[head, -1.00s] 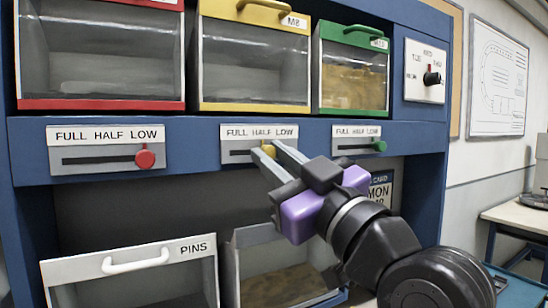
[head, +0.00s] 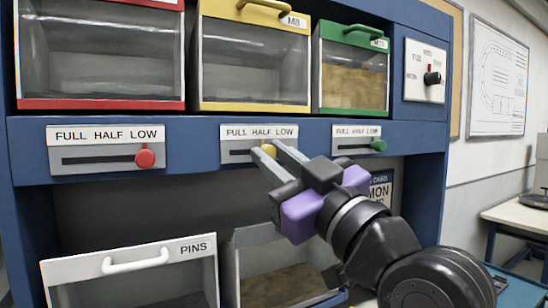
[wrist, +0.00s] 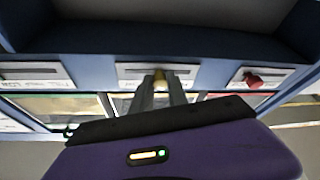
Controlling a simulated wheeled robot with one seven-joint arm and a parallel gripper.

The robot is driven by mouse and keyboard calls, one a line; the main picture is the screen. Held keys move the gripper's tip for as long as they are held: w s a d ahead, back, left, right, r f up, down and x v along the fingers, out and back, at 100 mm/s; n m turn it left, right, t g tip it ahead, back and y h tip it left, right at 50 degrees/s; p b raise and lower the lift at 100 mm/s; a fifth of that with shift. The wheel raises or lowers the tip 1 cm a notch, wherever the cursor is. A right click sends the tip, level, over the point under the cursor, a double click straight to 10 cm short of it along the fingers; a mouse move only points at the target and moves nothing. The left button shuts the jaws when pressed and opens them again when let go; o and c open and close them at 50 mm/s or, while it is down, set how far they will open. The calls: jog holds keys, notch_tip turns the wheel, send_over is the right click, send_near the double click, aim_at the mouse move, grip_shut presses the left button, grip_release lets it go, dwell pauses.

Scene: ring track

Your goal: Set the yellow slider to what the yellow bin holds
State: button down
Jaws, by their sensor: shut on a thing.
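The yellow bin (head: 255,107) is in the upper row in the head view, with a yellow rim and handle and a clear front. Its inside looks grey, with no clear fill showing. The yellow slider plate (head: 285,160) below it reads FULL, HALF, LOW from left to right. Its yellow knob (head: 268,150) stands under HALF, slightly toward LOW. My gripper (head: 272,154) is shut on this knob, its two grey fingers on either side. The wrist view shows the yellow knob (wrist: 160,77) between the fingertips, in front of the slot.
A red slider knob (head: 145,158) is at LOW on the left, and a green knob (head: 379,146) at LOW on the right. The green bin (head: 352,111) holds brown material. Below are a PINS bin (head: 75,267) and another open bin. A dial (head: 431,78) is at upper right.

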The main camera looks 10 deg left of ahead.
dwell(0.4)
jog(key=shift+w+d+b, duration=0.3)
jog(key=shift+w+d, duration=0.35)
jog(key=shift+d, duration=0.25)
jog(key=shift+w+d+b, duration=0.3)
jog(key=shift+w+d, duration=0.3)
jog(key=shift+d, duration=0.3)
jog(key=c, duration=1.3)
grip_release()
jog(key=shift+d, duration=0.1)
jog(key=b+v, duration=0.2)
jog(key=v, duration=0.5)
jog(key=shift+s+d+f, duration=0.2)
jog(key=shift+s, duration=0.1)
